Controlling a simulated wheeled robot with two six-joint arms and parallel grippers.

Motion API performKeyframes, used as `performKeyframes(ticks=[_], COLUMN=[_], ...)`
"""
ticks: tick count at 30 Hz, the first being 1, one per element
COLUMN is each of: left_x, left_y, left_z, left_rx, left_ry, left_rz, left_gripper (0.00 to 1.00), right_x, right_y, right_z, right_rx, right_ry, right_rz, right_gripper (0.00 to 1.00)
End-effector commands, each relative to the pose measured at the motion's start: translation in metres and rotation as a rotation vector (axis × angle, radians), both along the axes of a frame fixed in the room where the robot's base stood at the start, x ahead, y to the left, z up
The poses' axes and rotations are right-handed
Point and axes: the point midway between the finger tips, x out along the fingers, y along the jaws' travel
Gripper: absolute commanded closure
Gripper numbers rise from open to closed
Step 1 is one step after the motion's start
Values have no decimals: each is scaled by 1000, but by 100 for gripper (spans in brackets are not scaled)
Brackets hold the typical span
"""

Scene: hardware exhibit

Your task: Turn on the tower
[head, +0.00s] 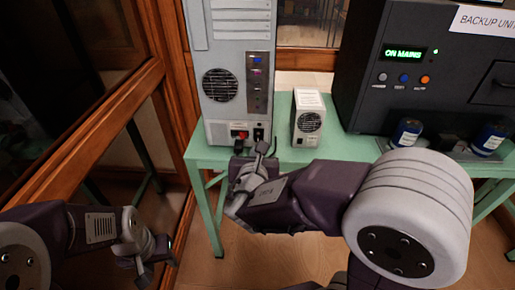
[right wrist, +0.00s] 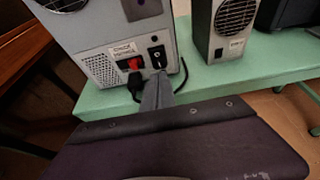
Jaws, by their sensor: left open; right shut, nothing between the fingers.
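The tower (head: 225,45) is a tall grey computer case with its rear panel facing me, at the left end of the green table. Low on this panel are a red part (head: 239,134) and a black switch plate (head: 258,134). The right wrist view shows the red part (right wrist: 134,64) above a black plug, and the black plate (right wrist: 157,54) to its right. My right gripper (head: 264,150) is shut and empty, its tip (right wrist: 158,78) just below the black plate; I cannot tell whether it touches. My left gripper (head: 158,262) is open and empty, low at the left, away from the tower.
A small grey box with a fan (head: 308,118) stands right of the tower on the green table (head: 345,150). A dark backup unit (head: 425,60) with a lit display and blue cylinders (head: 407,132) fills the right. A wood-framed glass panel (head: 85,125) stands at the left.

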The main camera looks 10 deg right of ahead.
Motion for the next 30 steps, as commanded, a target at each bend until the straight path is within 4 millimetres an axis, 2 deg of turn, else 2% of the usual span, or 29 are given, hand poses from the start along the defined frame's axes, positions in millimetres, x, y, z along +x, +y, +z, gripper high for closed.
performKeyframes(ticks=[3, 9, 23, 26, 29, 30], left_x=[0, 0, 0, 0, 0, 0], left_y=[0, 0, 0, 0, 0, 0], left_z=[-10, -16, -18, -34, -63, -64], left_rx=[0, 0, 0, 0, 0, 0], left_ry=[0, 0, 0, 0, 0, 1], left_rz=[0, 0, 0, 0, 0, 0], left_gripper=[55, 55, 55, 55, 55, 55], right_x=[21, 45, 51, 53, 57, 58], right_y=[-8, -13, -14, -15, -16, -16], right_z=[-12, -19, -21, -28, -38, -32], right_rx=[0, 1, 0, -5, -19, -24], right_ry=[1, 0, -2, -25, -75, -90], right_rz=[-5, 1, 2, 2, 2, 2], right_gripper=[100, 100, 100, 100, 100, 100])
